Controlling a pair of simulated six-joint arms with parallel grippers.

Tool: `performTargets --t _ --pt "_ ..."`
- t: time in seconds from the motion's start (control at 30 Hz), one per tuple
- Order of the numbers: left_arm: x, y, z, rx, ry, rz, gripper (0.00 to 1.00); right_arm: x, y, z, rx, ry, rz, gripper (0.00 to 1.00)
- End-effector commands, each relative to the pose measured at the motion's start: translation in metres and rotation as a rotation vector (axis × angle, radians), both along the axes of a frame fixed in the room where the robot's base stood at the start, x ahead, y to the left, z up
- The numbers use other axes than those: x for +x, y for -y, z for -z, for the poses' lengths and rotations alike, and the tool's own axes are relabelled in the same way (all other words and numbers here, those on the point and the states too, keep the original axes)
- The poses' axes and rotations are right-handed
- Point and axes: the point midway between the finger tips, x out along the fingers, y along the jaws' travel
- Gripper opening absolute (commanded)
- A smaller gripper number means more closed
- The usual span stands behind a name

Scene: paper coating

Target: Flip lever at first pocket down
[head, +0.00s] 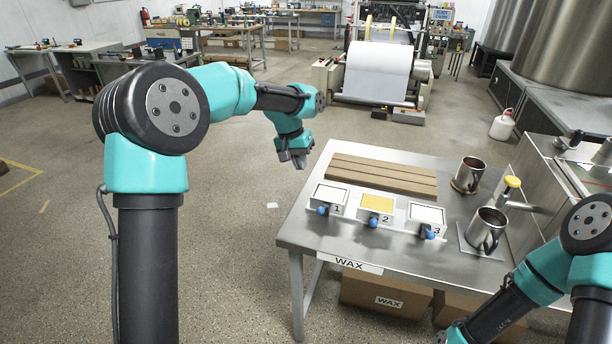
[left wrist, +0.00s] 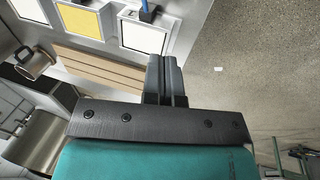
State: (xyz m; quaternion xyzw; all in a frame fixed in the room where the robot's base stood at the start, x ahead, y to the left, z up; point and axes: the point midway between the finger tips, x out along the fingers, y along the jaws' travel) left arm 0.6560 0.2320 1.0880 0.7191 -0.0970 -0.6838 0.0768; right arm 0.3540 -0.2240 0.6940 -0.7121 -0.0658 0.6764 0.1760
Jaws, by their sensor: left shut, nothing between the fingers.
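Three numbered pockets stand in a row on the metal table (head: 300,236). The first pocket (head: 330,193), labelled 1, has a white top and a blue-knobbed lever (head: 322,211) at its front. The second pocket (head: 378,203) has a yellow top, and the third pocket (head: 427,216) a white one; each has a blue knob in front. My left gripper (head: 298,163) is shut and empty, in the air left of the table's far corner. In the left wrist view its fingers (left wrist: 166,78) are together, and the first pocket (left wrist: 146,37) shows beyond them with its blue lever (left wrist: 147,7) partly cut off.
A slatted brown board (head: 382,176) lies behind the pockets. Two metal mugs (head: 468,176) (head: 487,228) stand to the right, near a tap with a yellow knob (head: 512,182). Boxes (head: 385,291) sit under the table. The table's left front corner is clear.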

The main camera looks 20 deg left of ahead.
Motion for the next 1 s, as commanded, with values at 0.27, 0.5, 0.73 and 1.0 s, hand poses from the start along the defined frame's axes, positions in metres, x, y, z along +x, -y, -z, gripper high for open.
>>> performTargets --t 0.27,0.5,0.73,1.0 --pt "0.001 0.010 0.039 0.000 -0.005 0.001 0.00 0.000 0.000 0.000 0.000 0.000 0.000 0.43" --pt "0.003 0.020 0.079 0.000 -0.004 0.001 0.00 0.000 0.000 0.000 0.000 0.000 0.000 0.43" --pt "-0.008 0.039 0.102 0.000 -0.001 0.002 0.00 0.000 0.000 0.000 0.000 0.000 0.000 0.43" --pt "-0.015 0.050 0.110 0.000 0.000 0.001 0.00 0.000 0.000 0.000 0.000 0.000 0.000 0.43"
